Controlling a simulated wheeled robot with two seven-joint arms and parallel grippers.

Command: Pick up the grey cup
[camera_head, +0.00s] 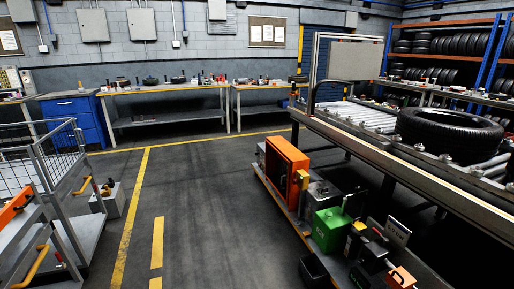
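I cannot make out a grey cup in the head view. Small items stand on the long workbench (170,89) at the back wall, too small to tell apart. Neither of my grippers shows in this view, so I cannot see what they hold or how they stand to any object.
A roller conveyor (373,150) with a tyre (450,131) runs along the right. An orange box (284,172), a green box (329,230) and a black bin (314,270) stand below it. A wire-sided cart (85,225) stands at left. The middle floor is clear.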

